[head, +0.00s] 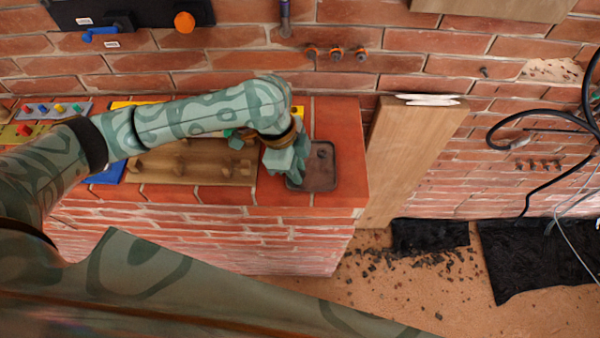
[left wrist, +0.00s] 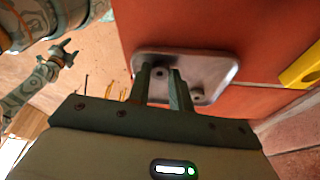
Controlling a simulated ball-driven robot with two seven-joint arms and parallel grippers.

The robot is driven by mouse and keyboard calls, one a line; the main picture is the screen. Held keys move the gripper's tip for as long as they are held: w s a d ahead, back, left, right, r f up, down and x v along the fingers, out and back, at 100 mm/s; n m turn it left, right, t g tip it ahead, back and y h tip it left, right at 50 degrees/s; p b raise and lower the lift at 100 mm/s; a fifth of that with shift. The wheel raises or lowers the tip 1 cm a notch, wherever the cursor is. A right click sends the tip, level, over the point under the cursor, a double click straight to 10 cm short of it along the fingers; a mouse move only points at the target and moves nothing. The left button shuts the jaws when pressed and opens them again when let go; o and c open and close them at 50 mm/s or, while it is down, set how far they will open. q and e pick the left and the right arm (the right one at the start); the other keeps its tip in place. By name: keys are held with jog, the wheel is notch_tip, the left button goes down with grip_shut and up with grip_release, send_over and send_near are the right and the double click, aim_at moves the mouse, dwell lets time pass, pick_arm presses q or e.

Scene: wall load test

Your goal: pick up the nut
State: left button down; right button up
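A small dark metal tray (head: 325,175) sits on the red top of the brick counter, near its right end. My left gripper (head: 291,165) reaches over the tray's left side, pointing down. In the left wrist view its two fingers (left wrist: 160,88) are apart over the tray (left wrist: 222,66). A small round piece with a dark hole, looking like the nut (left wrist: 160,73), shows in the gap between them, with no clear contact. Another small piece (left wrist: 197,93) lies right of the fingers. My right gripper (left wrist: 62,50) shows at the left of the left wrist view, fingers spread and empty.
A wooden board with pegs (head: 190,163) lies left of the tray, partly behind my arm. A wooden plank (head: 410,150) leans on the brick wall right of the counter. Black sheets (head: 530,255) and dark crumbs lie on the floor. A yellow piece (left wrist: 302,68) is near the tray.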

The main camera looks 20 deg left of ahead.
pick_arm(q)
jog(key=shift+r, duration=0.25)
jog(key=r+p, duration=0.1)
jog(key=r, duration=0.1)
jog(key=r+p, duration=0.1)
jog(key=r, duration=0.1)
jog(key=shift+s+d+p, duration=0.1)
jog(key=shift+s+p, duration=0.15)
jog(key=shift+p, duration=0.05)
jog(key=s+d+r+p, duration=0.2)
jog(key=s+r, duration=0.2)
jog(key=s, duration=0.2)
jog(key=s+d+r+p, duration=0.2)
jog(key=s+r+p, duration=0.1)
jog(key=s, duration=0.4)
jog(key=shift+r, duration=0.75)
jog(key=shift+p, duration=0.3)
